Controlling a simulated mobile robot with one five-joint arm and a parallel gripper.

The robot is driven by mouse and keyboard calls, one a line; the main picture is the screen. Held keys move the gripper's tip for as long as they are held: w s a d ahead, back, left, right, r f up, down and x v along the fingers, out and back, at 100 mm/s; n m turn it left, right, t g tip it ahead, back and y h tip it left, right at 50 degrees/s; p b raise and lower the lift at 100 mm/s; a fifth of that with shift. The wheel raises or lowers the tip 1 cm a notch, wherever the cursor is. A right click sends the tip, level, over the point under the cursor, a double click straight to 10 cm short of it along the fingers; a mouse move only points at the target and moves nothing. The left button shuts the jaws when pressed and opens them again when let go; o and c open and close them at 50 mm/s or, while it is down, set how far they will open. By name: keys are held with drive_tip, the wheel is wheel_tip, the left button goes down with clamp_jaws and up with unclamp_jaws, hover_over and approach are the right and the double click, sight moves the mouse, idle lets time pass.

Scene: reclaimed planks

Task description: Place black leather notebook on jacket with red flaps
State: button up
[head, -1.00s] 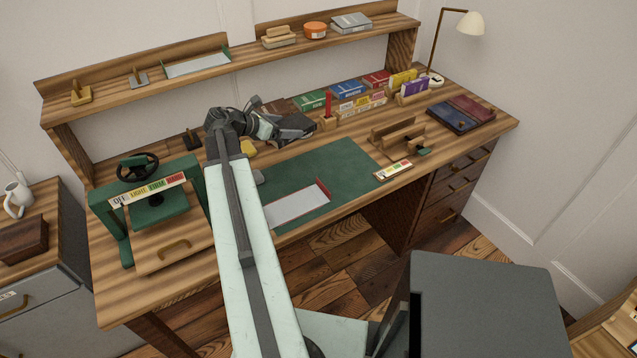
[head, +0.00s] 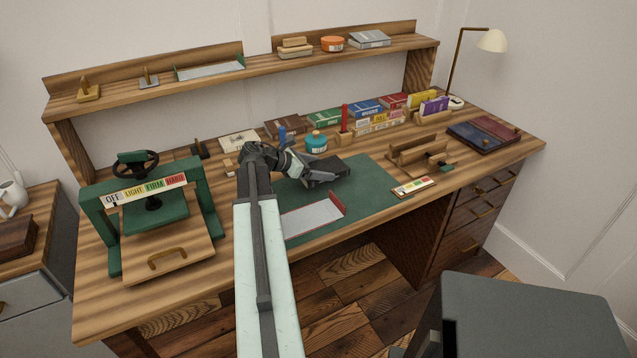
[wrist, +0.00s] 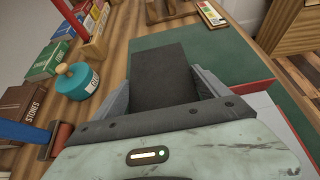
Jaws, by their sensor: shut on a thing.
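The black leather notebook (head: 328,169) is held in my gripper (head: 309,172), above the green mat at its back part. In the wrist view the notebook (wrist: 163,70) sticks out flat between the two fingers of my gripper (wrist: 160,92), which is shut on it. The jacket with red flaps (head: 312,217) lies on the front part of the mat, a pale sheet with red raised edges. It shows partly at the right of the wrist view (wrist: 275,112). The notebook is behind the jacket and apart from it.
A green mat (head: 375,183) lies under both. A teal pot (head: 316,145), a red candle-like stick (head: 344,118) and several boxed books (head: 325,118) stand behind. A wooden holder (head: 415,152) stands to the right, a green press (head: 150,205) to the left.

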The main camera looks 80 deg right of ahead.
drive_tip(key=shift+f+b, duration=1.65)
drive_tip(key=shift+f, duration=0.25)
drive_tip(key=o, duration=1.4)
